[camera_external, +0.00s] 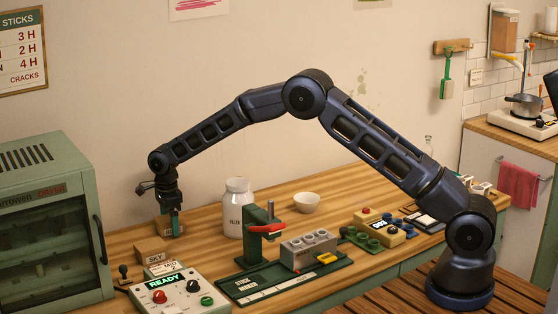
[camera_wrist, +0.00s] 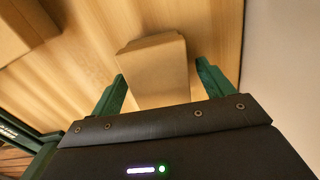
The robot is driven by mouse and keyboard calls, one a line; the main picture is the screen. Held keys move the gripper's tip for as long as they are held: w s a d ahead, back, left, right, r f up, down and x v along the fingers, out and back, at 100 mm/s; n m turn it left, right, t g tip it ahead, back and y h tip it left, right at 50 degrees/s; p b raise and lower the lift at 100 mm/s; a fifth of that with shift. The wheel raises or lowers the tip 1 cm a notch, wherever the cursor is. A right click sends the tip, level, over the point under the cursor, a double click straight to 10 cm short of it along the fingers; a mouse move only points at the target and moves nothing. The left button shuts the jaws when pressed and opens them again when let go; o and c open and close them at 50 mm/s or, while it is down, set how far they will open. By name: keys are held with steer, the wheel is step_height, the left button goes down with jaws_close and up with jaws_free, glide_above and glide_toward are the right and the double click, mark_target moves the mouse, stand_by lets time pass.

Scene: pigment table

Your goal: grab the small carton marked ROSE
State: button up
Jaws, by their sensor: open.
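A small brown carton (camera_external: 163,226) stands on the table by the wall, partly behind my gripper (camera_external: 175,229). I cannot read a ROSE mark on it in either view. In the wrist view the plain top of this carton (camera_wrist: 152,60) lies ahead of and between my two green fingers. The fingers are apart, one to each side of its near end, with nothing visibly clamped. I cannot tell whether they touch it. A second carton (camera_external: 150,250), whose label appears to read SKY, stands closer to the front; a carton also shows in the wrist view's upper left corner (camera_wrist: 22,32).
A green glass-fronted cabinet (camera_external: 50,225) stands at left. A control box (camera_external: 180,290) showing READY is in front of the cartons. A white jar (camera_external: 236,207) and the green stick maker (camera_external: 262,262) stand to the right. The wall is close behind.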

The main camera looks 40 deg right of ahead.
steer(key=shift+c, duration=0.4)
steer(key=c, duration=1)
steer(key=shift+c, duration=0.2)
